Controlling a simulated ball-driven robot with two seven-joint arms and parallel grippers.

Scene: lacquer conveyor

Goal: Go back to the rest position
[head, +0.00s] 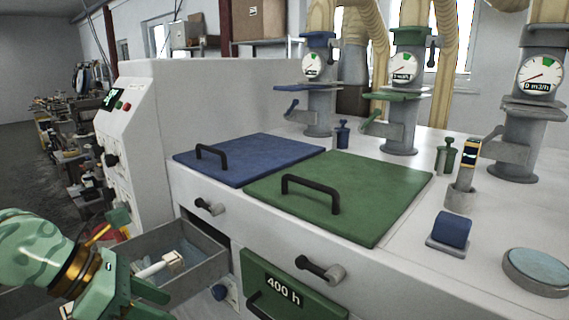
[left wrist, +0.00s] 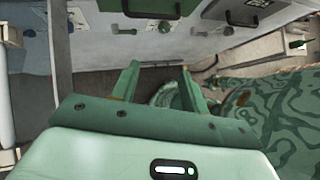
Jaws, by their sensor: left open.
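My left gripper (head: 138,287) is at the lower left of the head view, in front of the open grey drawer (head: 208,272). In the left wrist view its two fingers (left wrist: 160,72) stand apart, with nothing held between them. My patterned green left arm comes in from the left edge of the head view. My right gripper is in neither view.
A white-headed tool (head: 162,264) lies in the drawer. The white cabinet carries a blue lid (head: 255,155) and a green lid (head: 375,195) with black handles. A green front marked 400 h (head: 290,292) is below. Gauges stand on pipes behind.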

